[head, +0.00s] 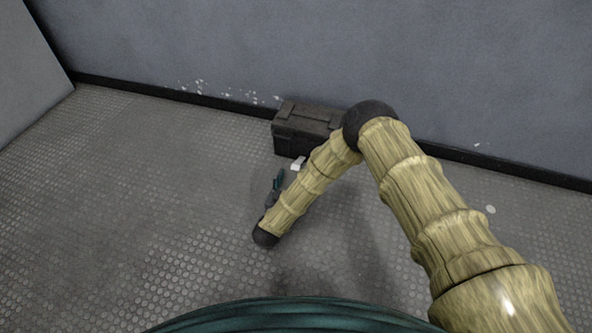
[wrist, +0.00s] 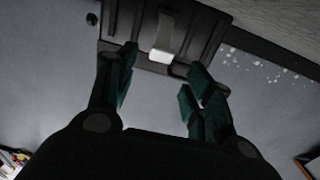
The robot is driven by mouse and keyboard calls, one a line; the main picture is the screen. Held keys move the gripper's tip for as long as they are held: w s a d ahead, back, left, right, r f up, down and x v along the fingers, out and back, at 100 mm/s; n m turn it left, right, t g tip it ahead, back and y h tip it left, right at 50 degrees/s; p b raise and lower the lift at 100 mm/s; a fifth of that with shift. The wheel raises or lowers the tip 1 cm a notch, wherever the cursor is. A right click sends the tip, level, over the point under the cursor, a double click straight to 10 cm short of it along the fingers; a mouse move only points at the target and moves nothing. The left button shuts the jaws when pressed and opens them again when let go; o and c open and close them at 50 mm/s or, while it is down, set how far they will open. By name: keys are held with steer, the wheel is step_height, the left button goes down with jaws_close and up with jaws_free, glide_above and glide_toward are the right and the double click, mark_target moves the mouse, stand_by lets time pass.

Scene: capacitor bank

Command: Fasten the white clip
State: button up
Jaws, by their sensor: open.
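The white clip (head: 297,163) shows as a small pale piece at the front of a dark lidded box (head: 285,140) by the wall. My gripper (head: 277,181) is just in front of the box, partly hidden by my arm. In the wrist view my gripper (wrist: 162,62) has its green-padded fingers apart, either side of the clip's bright end, with no visible contact.
The box stands on a textured metal floor (head: 130,190), close to a grey wall (head: 300,50) with a dark skirting strip. A pale panel (head: 25,75) stands at the far left. The floor left of the box is clear. White flecks mark the wall's lower part.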

mark_target(296, 165)
steer(key=shift+b+x, duration=1.55)
steer(key=shift+x, duration=1.8)
steer(key=shift+f, duration=0.1)
steer(key=shift+c, duration=0.4)
jaws_close()
steer(key=shift+d, duration=0.15)
steer(key=shift+r+p, duration=0.2)
steer(key=shift+p, duration=0.1)
